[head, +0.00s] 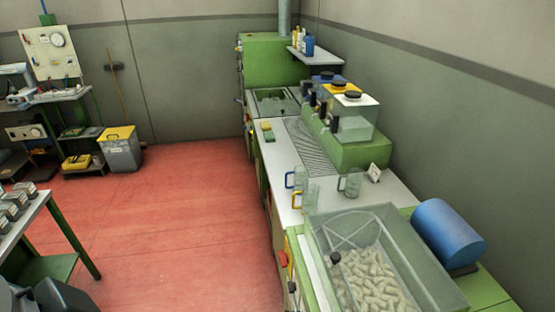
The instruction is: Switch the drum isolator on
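A clear-walled tub (333,228) full of cork stoppers (368,280) sits on the green bench at the lower right. A blue cylinder (447,235), perhaps a motor or drum, lies beside its right wall. On the bench's front side, left of the tub, is a small red part (283,259) that may be the isolator handle. It is seen at a steep angle, so its on or off position cannot be told. Neither of my grippers can be made out in the head view.
Glass jugs (349,184) stand on the white counter behind the tub. Lidded clear containers (352,118) stand further back on a green block. A table with small boxes (43,212) is at the left. The red floor (180,225) between is clear. A grey bin (120,152) stands by the back wall.

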